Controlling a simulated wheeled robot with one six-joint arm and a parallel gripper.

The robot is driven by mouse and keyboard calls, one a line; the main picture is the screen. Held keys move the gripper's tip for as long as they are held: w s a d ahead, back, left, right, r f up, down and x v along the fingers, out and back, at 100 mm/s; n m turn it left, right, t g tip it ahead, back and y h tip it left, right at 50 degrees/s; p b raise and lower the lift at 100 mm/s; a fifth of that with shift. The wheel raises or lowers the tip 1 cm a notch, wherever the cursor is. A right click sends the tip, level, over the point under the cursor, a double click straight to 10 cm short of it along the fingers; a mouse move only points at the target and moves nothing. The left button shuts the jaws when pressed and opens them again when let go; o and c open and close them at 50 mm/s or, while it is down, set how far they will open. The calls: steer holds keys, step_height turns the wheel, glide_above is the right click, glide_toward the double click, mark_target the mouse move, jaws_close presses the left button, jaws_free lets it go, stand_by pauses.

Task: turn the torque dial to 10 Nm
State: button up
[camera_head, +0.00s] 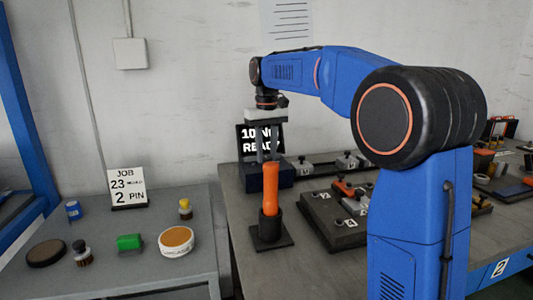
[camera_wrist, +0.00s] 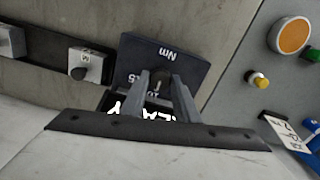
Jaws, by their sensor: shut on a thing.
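The torque unit is a dark blue box (camera_head: 284,178) on the bench, behind the orange tool. In the wrist view its top (camera_wrist: 165,48) reads "Nm" upside down. A black display (camera_head: 244,150) at the box shows "10 N" and "READY", partly covered by my gripper. My gripper (camera_head: 267,158) points straight down over the box. In the wrist view its two fingers (camera_wrist: 162,84) stand on either side of the small dark dial (camera_wrist: 158,77) and are shut on it. The dial's pointer and most of its scale are hidden.
An orange tool (camera_head: 271,188) stands upright in a black holder (camera_head: 272,243) in front of the box. A dark fixture plate (camera_head: 325,225) lies to its right. The left table holds a job sign (camera_head: 128,187), a green block (camera_head: 130,242) and several small items.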

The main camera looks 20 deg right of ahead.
mark_target(267, 157)
steer(key=shift+m, duration=0.3)
steer(key=o, duration=1.1)
steer(key=shift+c, duration=0.2)
step_height(267, 157, up, 17)
steer(key=shift+r, duration=0.2)
